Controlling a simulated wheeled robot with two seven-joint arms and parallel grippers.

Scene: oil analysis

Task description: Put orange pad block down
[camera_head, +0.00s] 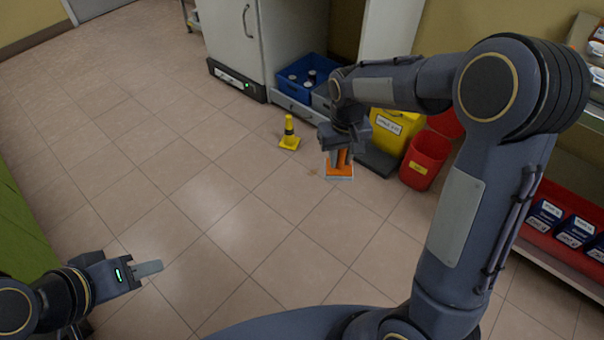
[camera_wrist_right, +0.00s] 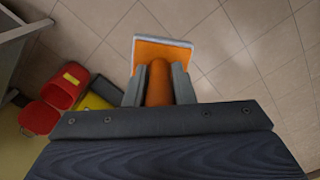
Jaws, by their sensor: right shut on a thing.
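The orange pad block (camera_head: 340,171) has an orange handle and a flat base with a pale grey pad on its underside. My right gripper (camera_head: 341,156) is shut on its handle and points down over the tiled floor. In the right wrist view the block (camera_wrist_right: 161,51) sits between the two fingers of the right gripper (camera_wrist_right: 159,86), base outward. Whether the pad touches the floor, I cannot tell. My left gripper (camera_head: 150,269) is at the lower left, away from the block; its fingers show as one edge, so its opening is unclear.
A yellow cone-like stand (camera_head: 289,134) is on the floor left of the block. A yellow bin (camera_head: 397,127) and a red bin (camera_head: 425,160) stand to the right. A blue crate (camera_head: 300,77) is behind. A shelf with blue boxes (camera_head: 577,231) is at right. The floor at left is clear.

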